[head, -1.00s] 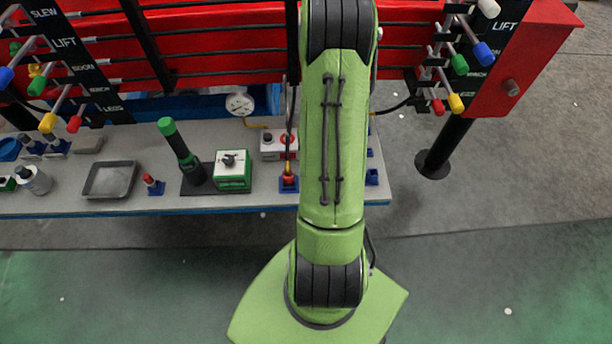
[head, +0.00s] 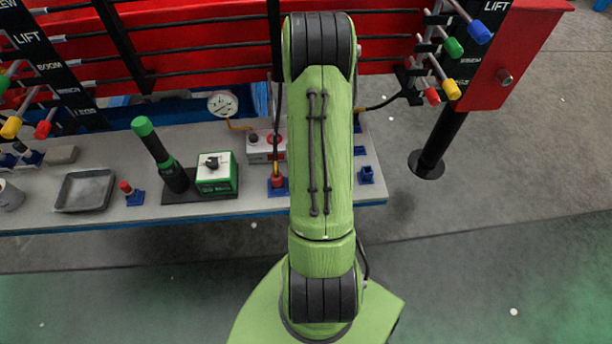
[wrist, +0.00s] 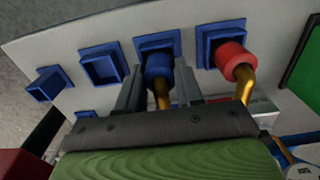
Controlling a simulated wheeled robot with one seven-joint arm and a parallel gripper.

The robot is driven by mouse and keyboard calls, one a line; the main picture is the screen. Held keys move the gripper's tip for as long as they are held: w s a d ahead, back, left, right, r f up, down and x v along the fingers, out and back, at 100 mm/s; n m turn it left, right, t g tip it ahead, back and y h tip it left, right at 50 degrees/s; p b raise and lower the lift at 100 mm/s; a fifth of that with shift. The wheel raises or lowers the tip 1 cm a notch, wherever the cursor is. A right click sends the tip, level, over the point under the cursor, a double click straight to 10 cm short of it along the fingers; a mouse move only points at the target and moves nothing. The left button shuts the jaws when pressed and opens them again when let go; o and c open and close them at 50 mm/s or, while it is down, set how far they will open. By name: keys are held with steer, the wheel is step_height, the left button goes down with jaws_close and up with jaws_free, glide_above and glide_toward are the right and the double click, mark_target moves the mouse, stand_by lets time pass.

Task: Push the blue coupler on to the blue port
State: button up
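The blue coupler (wrist: 158,78) is in the wrist view, at a square blue socket (wrist: 157,43) on the grey bench, with a brass-coloured stem towards me. My gripper (wrist: 160,70) has one finger on each side of it. The fingers lie close to its sides; whether they press on it I cannot tell. In the head view my arm hides the gripper and the blue coupler. I cannot make out which thing is the blue port.
A red coupler (wrist: 232,60) sits in the adjacent socket, close to my right finger. Empty blue sockets (wrist: 102,66) lie to the left. In the head view, a green-topped torch (head: 160,153), a green-white switch box (head: 216,174) and a grey tray (head: 84,190) stand on the bench (head: 110,220).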

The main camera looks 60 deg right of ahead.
steer(key=c, duration=0.4)
steer(key=shift+r+p, duration=1.85)
steer(key=shift+r, duration=0.65)
steer(key=shift+c, duration=0.3)
